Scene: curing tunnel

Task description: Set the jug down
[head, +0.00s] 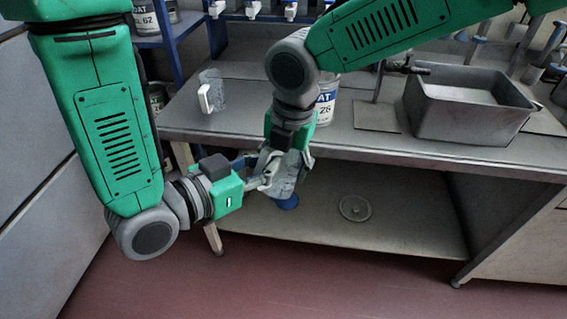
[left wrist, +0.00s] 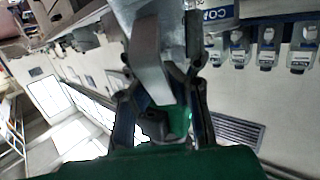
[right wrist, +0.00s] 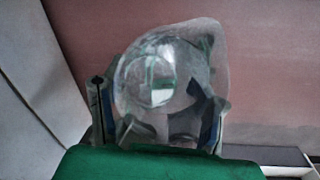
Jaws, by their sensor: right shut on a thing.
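A clear jug (head: 283,183) hangs between my two grippers, in front of the workbench. My right gripper (head: 287,155) comes from above and is shut on it. In the right wrist view the jug's clear round body (right wrist: 165,75) fills the space between the fingers. My left gripper (head: 262,172) reaches in from the left. In the left wrist view its fingers (left wrist: 163,90) stand apart on either side of a pale strip, which looks like the jug's handle (left wrist: 148,60). Whether they touch it is unclear. Blue material (head: 287,202) shows just below the jug.
The steel bench (head: 240,122) carries another clear jug with a white handle (head: 211,92), a labelled tin (head: 326,100) partly behind my right arm, and a metal basin (head: 470,105). The lower shelf (head: 400,222) holds a round disc (head: 355,208) and is otherwise mostly clear.

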